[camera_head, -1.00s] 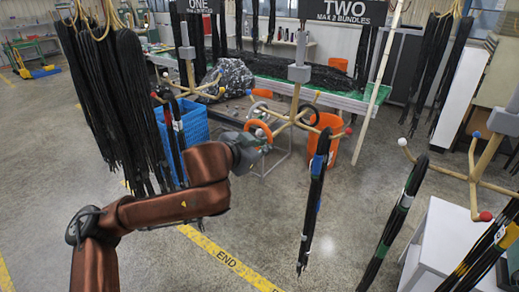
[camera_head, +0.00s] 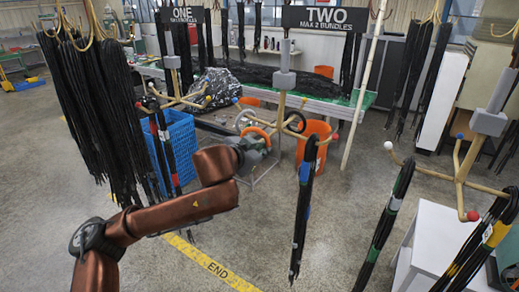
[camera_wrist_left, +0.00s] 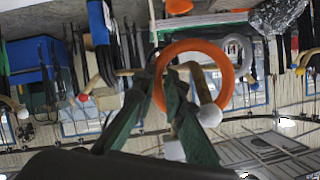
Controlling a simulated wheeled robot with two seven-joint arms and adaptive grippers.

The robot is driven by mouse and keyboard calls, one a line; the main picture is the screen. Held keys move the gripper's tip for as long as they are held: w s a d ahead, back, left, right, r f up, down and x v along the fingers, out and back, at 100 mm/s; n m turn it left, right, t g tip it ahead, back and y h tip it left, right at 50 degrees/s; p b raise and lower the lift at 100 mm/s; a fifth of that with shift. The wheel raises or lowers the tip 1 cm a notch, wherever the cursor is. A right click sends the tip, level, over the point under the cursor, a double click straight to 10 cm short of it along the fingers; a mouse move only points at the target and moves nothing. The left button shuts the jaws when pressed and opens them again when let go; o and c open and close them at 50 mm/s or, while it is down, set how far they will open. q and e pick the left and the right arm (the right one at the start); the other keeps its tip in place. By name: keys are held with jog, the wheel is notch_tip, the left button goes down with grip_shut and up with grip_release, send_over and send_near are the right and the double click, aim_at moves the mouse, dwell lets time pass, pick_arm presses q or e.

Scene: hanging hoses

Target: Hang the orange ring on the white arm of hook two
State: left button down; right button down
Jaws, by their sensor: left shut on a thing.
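The orange ring (camera_head: 265,125) is at the tip of my left gripper (camera_head: 255,146), near the grey-blocked post of hook two (camera_head: 284,80) in the head view. In the left wrist view the green fingers (camera_wrist_left: 158,95) are shut on the ring (camera_wrist_left: 222,68). A tan arm with a white tip (camera_wrist_left: 210,115) overlaps the ring's lower right part there. I cannot tell whether the arm passes through the ring. Hook two also has arms with yellow and red tips, and a black hose bundle (camera_head: 303,205) hangs from it. My right gripper is not in view.
Black hoses hang at the left (camera_head: 105,110). A blue crate (camera_head: 180,140) stands behind my left arm, and an orange bin (camera_head: 315,140) stands behind hook two. Another hook (camera_head: 487,123) with hoses is at the right. A pale pole (camera_head: 364,85) stands right of hook two.

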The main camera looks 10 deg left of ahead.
pick_arm(q)
jog(key=shift+w+d+f+b, duration=0.1)
jog(key=shift+w+f+b, duration=0.15)
jog(key=shift+f, duration=0.5)
jog(key=shift+w+d+f+b, duration=0.1)
jog(key=shift+w+f+b, duration=0.15)
jog(key=shift+f, duration=0.5)
jog(key=shift+w+d+f+b, duration=0.1)
jog(key=shift+w+f+b, duration=0.15)
jog(key=shift+f, duration=0.5)
jog(key=c, duration=1.9)
grip_release()
jog(key=shift+a, duration=0.1)
